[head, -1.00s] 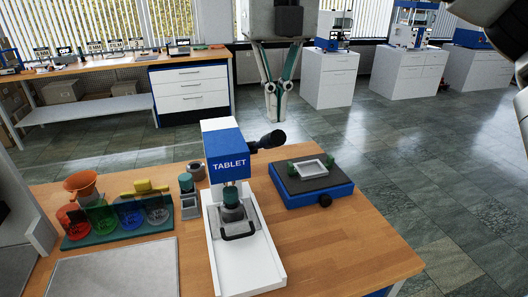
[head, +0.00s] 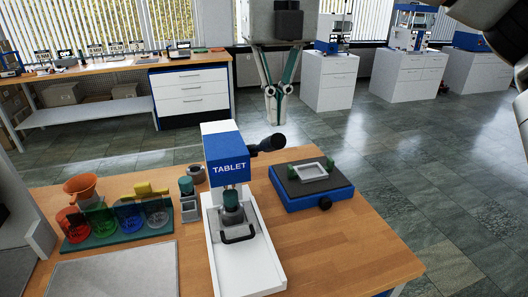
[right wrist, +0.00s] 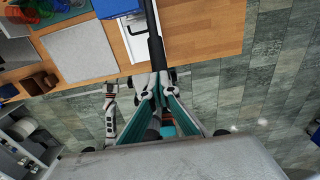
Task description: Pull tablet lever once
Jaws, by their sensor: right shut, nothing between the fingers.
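The tablet press (head: 226,167) is a blue and white machine marked TABLET, standing on the wooden table. Its lever (head: 268,143) sticks out to the right from the blue head and ends in a thick black grip. In the right wrist view the lever (right wrist: 154,48) shows as a black rod reaching toward the fingertips. My right gripper (head: 275,119) hangs point down, shut and empty, just above and behind the lever grip in the head view. It also shows in the right wrist view (right wrist: 154,88). I cannot tell whether it touches the lever. My left gripper is not in view.
A blue device with a dark top (head: 312,187) stands right of the press. A rack of coloured beakers (head: 118,221), a small green-topped item (head: 187,193) and a grey mat (head: 117,270) are on the left. The table's right front is clear.

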